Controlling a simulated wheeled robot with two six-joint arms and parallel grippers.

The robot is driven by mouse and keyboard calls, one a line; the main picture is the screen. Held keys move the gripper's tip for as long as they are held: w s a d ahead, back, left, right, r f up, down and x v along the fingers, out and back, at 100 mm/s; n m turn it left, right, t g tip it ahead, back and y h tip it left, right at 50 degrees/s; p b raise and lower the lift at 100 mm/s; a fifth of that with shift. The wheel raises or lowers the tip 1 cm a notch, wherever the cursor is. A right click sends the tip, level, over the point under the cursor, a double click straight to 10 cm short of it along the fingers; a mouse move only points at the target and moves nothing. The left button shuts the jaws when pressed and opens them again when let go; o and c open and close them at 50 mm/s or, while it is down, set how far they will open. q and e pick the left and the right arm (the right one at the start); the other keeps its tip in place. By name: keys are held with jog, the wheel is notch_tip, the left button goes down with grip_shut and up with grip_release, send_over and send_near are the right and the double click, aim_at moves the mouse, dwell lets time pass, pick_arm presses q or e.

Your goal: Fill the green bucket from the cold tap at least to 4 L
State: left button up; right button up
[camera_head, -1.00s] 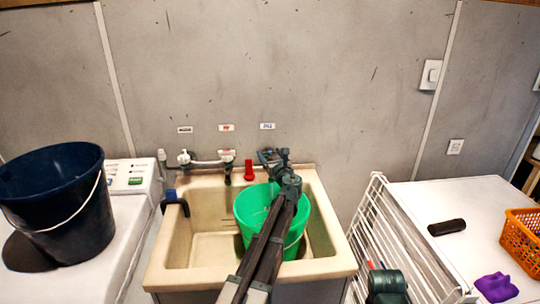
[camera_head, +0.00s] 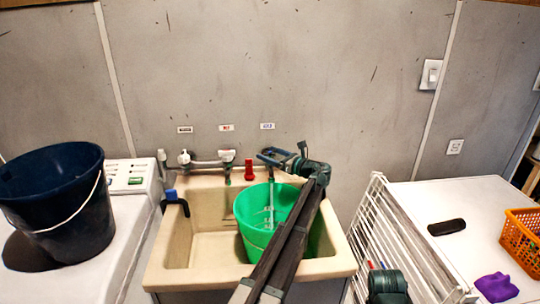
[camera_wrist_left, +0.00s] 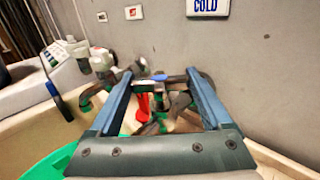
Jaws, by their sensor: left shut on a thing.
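The green bucket (camera_head: 245,220) stands upright in the right part of the sink basin. A thin, clear stream (camera_head: 270,195) runs down from the cold tap side into it. The water level inside cannot be read. My left gripper (camera_head: 283,156) is at the cold tap below the blue-lettered label and is shut on the tap's handle. In the left wrist view the dark tap handle (camera_wrist_left: 172,79) sits between the finger ends, and the bucket rim (camera_wrist_left: 45,168) shows at lower left. My left forearm hides the bucket's right side. My right gripper (camera_head: 386,283) is partly visible at the bottom; its jaws are unclear.
The beige sink (camera_head: 205,240) has free room left of the bucket. A red knob (camera_head: 249,170) is beside the cold tap. A dark bucket (camera_head: 65,210) stands on the white machine at left. A white rack (camera_head: 395,240) and a table with an orange basket (camera_head: 522,238) are at right.

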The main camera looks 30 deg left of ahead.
dwell(0.4)
pick_arm(q)
jog(key=o, duration=1.2)
jog(key=shift+c, duration=0.2)
jog(key=v, duration=1.3)
jog(key=shift+d, duration=0.4)
jog(key=shift+c, duration=0.2)
